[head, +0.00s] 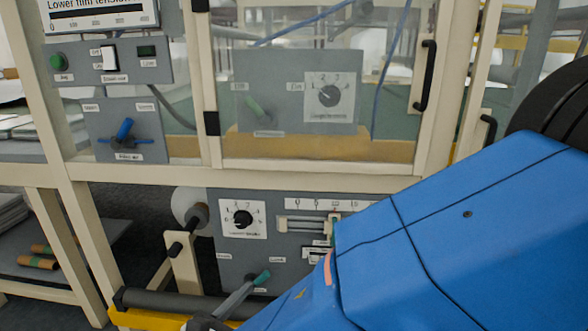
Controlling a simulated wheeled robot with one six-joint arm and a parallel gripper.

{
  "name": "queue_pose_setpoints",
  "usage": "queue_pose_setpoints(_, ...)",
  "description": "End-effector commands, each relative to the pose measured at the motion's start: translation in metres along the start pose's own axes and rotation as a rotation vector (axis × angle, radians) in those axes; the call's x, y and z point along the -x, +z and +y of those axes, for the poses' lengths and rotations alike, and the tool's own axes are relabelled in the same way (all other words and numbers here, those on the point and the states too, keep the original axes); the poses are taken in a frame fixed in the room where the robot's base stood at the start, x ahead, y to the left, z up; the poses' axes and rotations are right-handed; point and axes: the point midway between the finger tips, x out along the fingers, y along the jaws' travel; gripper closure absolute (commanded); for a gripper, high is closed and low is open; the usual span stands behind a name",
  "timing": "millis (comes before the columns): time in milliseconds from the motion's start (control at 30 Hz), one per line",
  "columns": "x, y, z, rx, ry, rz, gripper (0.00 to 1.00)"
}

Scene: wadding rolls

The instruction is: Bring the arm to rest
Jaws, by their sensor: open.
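My blue arm fills the lower right of the head view and covers part of the machine's lower panel. My gripper cannot be made out; the arm runs out of the frame at the bottom and right. Behind the arm is the lower grey control panel (235,262), with a black rotary knob (243,218), a slider (300,224) and a teal-tipped lever (262,278). The arm's edge overlaps the panel's right side in the picture. I cannot tell how far apart they are.
A cream machine frame (130,172) surrounds a clear door (300,60) with a black handle (425,75). A panel with a blue valve handle (125,130) is at upper left. A dark roller (180,303) and yellow bar (145,319) lie low in front.

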Motion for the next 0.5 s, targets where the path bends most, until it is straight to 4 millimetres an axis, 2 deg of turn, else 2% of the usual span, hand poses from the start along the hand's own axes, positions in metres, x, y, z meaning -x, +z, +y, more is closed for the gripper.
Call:
queue_pose_setpoints(33,-0.016,0.006,-0.012,-0.036,-0.049,0.025,0.5)
queue_pose_setpoints(200,-0.058,0.017,-0.054,-0.16,-0.207,0.111,0.5)
queue_pose_setpoints(500,-0.107,0.029,-0.132,-0.416,-0.469,0.239,0.5)
